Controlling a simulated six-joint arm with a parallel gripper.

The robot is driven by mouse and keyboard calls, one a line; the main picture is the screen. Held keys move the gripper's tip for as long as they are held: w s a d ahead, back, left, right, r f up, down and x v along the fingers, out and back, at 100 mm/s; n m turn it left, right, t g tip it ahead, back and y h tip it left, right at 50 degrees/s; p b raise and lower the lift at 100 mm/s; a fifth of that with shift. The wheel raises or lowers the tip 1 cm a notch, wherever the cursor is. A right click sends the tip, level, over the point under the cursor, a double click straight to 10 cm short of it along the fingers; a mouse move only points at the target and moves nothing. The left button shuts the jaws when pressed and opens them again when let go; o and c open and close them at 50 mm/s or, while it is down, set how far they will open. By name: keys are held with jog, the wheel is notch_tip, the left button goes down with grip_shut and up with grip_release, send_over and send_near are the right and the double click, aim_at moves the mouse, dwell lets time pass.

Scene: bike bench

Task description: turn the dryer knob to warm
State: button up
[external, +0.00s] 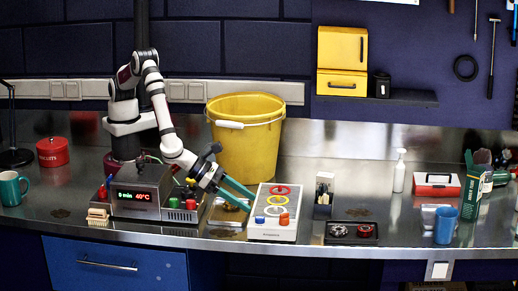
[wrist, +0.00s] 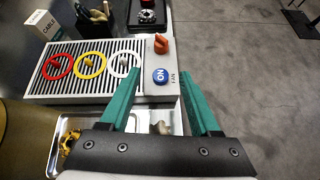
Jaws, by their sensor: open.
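The dryer is a pale box with a slatted top (external: 268,230), right of centre on the bench. In the wrist view its slatted top (wrist: 76,51) carries a red, a yellow and a white ring. Its orange knob (wrist: 161,43) is at the control end, next to a blue button (wrist: 161,76) marked FAN. The knob (external: 284,219) also shows in the external view; its setting cannot be read. My gripper (wrist: 155,82) has teal fingers, open and empty. In the wrist view the blue button appears between the fingertips, the knob beyond them. No contact is visible.
A metal tray (wrist: 70,123) lies beside the dryer, under my gripper. A dark box with a lit display (external: 141,197) stands left of it. A yellow bucket (external: 245,140) stands behind. A black holder (external: 323,205) and a dark tray (external: 352,233) are to the right.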

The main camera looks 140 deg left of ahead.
aim_at(283, 218)
jog(key=s+d+r+n+y, duration=0.2)
jog(key=d+n+y, duration=0.1)
jog(key=d, duration=0.2)
jog(key=x, duration=1.5)
jog(key=shift+w+f, duration=0.2)
jog(key=shift+w, duration=0.2)
jog(key=shift+t+h, duration=0.3)
grip_shut()
